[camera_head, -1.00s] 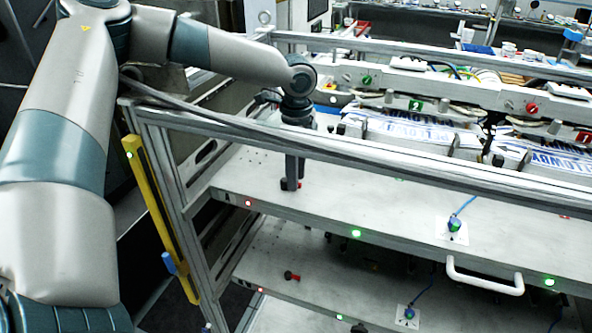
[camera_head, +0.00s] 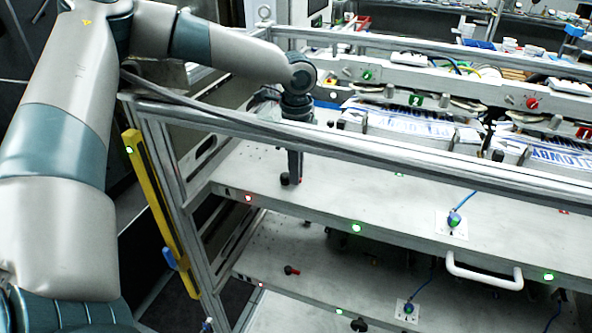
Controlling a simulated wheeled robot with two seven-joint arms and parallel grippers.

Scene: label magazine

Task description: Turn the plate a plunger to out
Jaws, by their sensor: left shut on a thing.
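The upper plate (camera_head: 345,197) is a grey shelf panel with a small dark mark at its front left, too small to read surely. A small plunger with a dark round knob (camera_head: 285,179) sits near its left end. My left gripper (camera_head: 294,178) reaches down over the frame rail and is shut on this plunger. The fingers hide most of the plunger, and a little red shows at their right side. I cannot tell its turned position. My right gripper is not in view.
A lower plate (camera_head: 330,262) carries another red and black plunger (camera_head: 291,270). A metal rail (camera_head: 400,156) crosses above the upper plate. A white handle (camera_head: 484,273), a blue cable plug (camera_head: 455,220) and a yellow upright bar (camera_head: 157,205) are nearby.

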